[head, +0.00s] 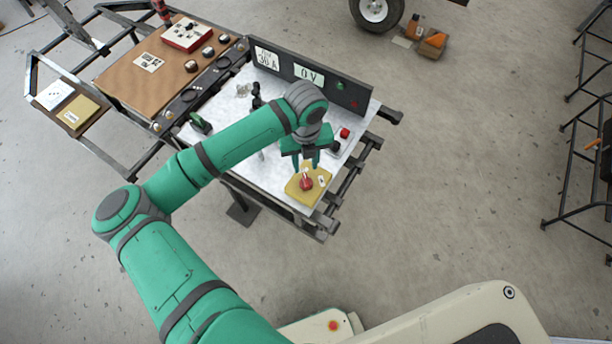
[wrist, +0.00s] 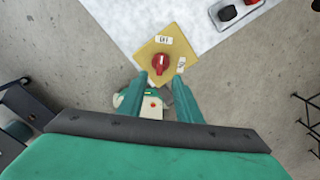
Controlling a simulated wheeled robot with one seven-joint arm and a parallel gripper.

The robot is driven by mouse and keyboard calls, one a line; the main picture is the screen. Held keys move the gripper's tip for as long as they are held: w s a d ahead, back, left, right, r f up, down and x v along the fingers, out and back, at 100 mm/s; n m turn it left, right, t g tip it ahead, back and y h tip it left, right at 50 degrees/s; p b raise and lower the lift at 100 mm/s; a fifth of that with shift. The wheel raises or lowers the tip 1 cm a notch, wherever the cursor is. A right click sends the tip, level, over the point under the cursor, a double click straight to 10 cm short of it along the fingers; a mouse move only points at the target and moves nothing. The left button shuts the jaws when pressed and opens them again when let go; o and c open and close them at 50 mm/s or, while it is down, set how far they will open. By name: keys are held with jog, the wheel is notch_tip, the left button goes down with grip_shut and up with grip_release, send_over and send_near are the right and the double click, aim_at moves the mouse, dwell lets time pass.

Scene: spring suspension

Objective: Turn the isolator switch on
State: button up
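The isolator switch is a red rotary knob (head: 307,184) on a square yellow plate (head: 293,191) at the front right corner of the white bench top. In the wrist view the knob (wrist: 161,63) sits near the middle of the yellow plate (wrist: 181,42). A white label above it appears to read OFF; another label to its right is too small to read. Which label the knob points to is unclear. My gripper (head: 304,164) is open and empty above the plate. Its fingertips (wrist: 160,78) are apart, just below the knob in the wrist view.
A small dark box with red and black buttons (head: 341,139) stands behind the switch. A dark meter panel (head: 311,76) showing 0 V runs along the back. A brown board (head: 140,68) lies to the left. Open floor lies right of the bench.

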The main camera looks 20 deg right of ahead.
aim_at(306, 180)
notch_tip(306, 180, down, 9)
jog(key=shift+f, duration=0.1)
dwell(0.3)
grip_shut()
